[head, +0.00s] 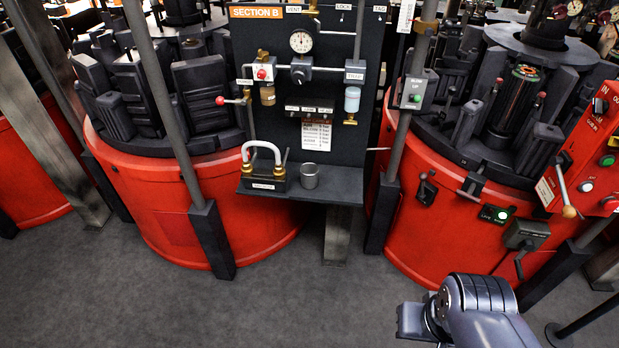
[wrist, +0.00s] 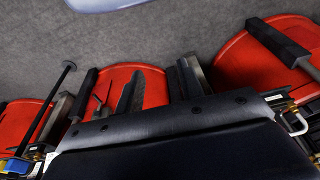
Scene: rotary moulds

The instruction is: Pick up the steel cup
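The steel cup (head: 309,176) is a small grey metal cylinder, standing upright on the dark shelf (head: 335,187) of the Section B panel in the head view. It is just right of a white U-shaped hose on a dark block. I cannot make out the cup in the wrist view. My arm (head: 465,312) shows at the lower right of the head view, well away from the cup, with the fingers out of sight there. In the wrist view a dark bolted plate fills the bottom, with dark upright shapes beyond it. I cannot tell whether these are my fingers.
The white hose (head: 263,152) stands close left of the cup and also shows in the wrist view (wrist: 297,123). The Section B panel (head: 330,80) rises behind the shelf. Red round moulds (head: 170,205) and (head: 405,220) flank it. Grey floor (head: 300,305) in front is clear.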

